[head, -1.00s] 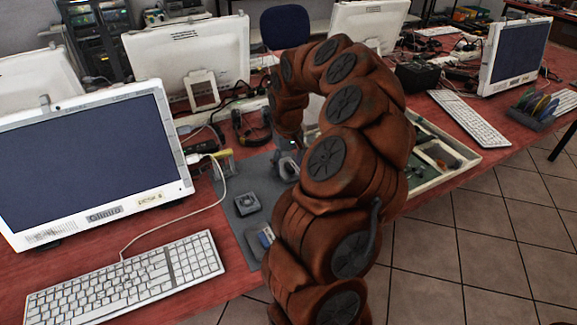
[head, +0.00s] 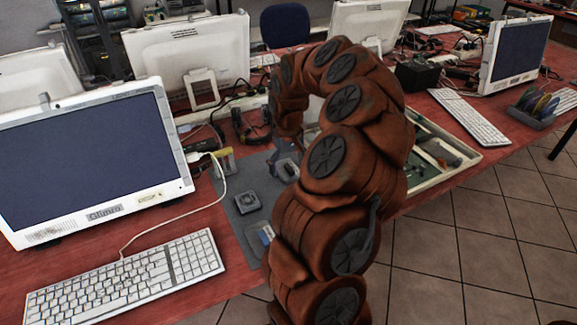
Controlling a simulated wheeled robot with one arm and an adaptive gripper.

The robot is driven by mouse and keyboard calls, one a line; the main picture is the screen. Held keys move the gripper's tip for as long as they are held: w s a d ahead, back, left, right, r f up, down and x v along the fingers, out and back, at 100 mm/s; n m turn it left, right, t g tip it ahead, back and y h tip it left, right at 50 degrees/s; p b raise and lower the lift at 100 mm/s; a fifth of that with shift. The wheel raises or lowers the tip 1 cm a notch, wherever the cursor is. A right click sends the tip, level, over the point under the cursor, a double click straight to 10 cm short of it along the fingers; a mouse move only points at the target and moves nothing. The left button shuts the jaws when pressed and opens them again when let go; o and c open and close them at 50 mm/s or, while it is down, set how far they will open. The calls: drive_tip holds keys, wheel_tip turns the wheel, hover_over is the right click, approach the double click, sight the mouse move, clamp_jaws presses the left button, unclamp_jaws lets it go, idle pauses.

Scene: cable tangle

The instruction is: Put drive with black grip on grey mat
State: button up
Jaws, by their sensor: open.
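The grey mat (head: 228,187) lies on the red table in the middle of the head view. A small grey piece with a dark top (head: 286,169), perhaps the drive with black grip, sits at the mat's right part, partly hidden by my arm. My gripper (head: 282,153) is just behind and above it, small and partly covered by my arm. It is open and seems apart from the piece. A square grey block with a round dark centre (head: 247,203) lies on the mat.
A white cable (head: 205,205) runs from a yellowish connector (head: 222,160) across the table's left side. A keyboard (head: 130,280) and monitor (head: 95,160) stand left. A shallow open tray (head: 440,180) is right of my arm. Black headphones or cables (head: 250,125) lie behind the mat.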

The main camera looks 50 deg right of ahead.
sight(288, 166)
drive_tip(key=shift+r, duration=0.1)
wheel_tip(288, 166, up, 12)
idle(0.5)
drive_tip(key=s+a+r+n, duration=0.1)
drive_tip(key=s+a+n, duration=0.15)
drive_tip(key=a, duration=0.85)
drive_tip(key=s+a+r+n, duration=0.2)
drive_tip(key=s+a, duration=0.1)
drive_tip(key=a, duration=0.9)
drive_tip(key=s+a+f+g, duration=0.1)
drive_tip(key=s+a+f, duration=0.2)
drive_tip(key=s, duration=0.6)
drive_tip(key=s+a+f+g, duration=0.1)
drive_tip(key=s+a+f, duration=0.3)
drive_tip(key=s, duration=0.6)
drive_tip(key=shift+s+a+f+m+g, duration=0.15)
drive_tip(key=shift+a+f+m+g, duration=0.15)
drive_tip(key=shift+a, duration=0.9)
